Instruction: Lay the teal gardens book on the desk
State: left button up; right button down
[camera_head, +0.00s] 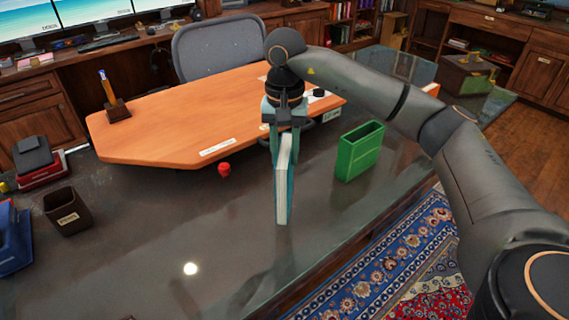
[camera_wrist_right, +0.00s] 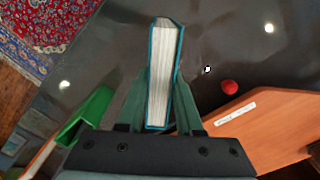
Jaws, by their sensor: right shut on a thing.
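The teal gardens book (camera_head: 284,180) hangs upright below my right gripper (camera_head: 285,122), over the dark glossy desk (camera_head: 150,235). My right gripper is shut on the book near its top end. In the right wrist view the book (camera_wrist_right: 164,70) shows its white page edges and teal cover between the two fingers (camera_wrist_right: 168,105). I cannot tell whether the book's lower end touches the desk. My left gripper is not in view.
An orange board (camera_head: 180,115) lies behind the book. A green box (camera_head: 360,150) stands to the right and a small red object (camera_head: 224,169) to the left. A dark cup (camera_head: 68,211) stands at the far left. The desk's front left is mostly clear.

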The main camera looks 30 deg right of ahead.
notch_tip(320, 180, down, 3)
jog(key=shift+w+f, duration=0.1)
jog(key=shift+f, duration=0.2)
jog(key=c, duration=0.6)
grip_release()
jog(key=shift+o, duration=0.2)
